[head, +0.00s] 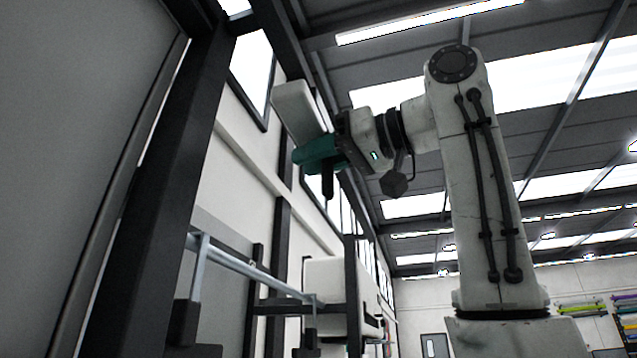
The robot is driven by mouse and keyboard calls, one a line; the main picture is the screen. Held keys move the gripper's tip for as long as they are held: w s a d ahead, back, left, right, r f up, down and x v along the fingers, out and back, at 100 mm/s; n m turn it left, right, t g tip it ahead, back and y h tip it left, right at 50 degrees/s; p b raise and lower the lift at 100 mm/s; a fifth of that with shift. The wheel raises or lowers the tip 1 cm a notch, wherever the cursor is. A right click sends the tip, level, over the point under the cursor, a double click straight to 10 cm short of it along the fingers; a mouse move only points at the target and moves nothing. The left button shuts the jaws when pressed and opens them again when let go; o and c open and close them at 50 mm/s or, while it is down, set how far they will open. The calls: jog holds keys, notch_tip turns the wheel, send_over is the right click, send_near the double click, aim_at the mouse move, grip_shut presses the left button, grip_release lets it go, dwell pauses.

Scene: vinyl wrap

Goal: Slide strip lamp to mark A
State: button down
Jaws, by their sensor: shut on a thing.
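My gripper (328,180) is raised high in the upper middle of the head view, at the end of my white arm. It is shut on a teal part (314,150); a dark finger hangs below it. A pale, long box-like body (297,110) sits just above the teal part and seems joined to it. It may be the strip lamp, but I cannot tell for sure. The far side of the grip is hidden. I see no letter or mark A in this view.
A dark upright post (155,190) and a large grey panel (85,130) stand close on the left. A metal rail (245,268) runs below the gripper to a dark frame with a white unit (330,283). Colored rolls (582,310) are on the far right wall.

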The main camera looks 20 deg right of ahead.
jog(key=shift+w+d, duration=0.1)
jog(key=c, duration=1.1)
grip_release()
jog(key=shift+o, duration=0.2)
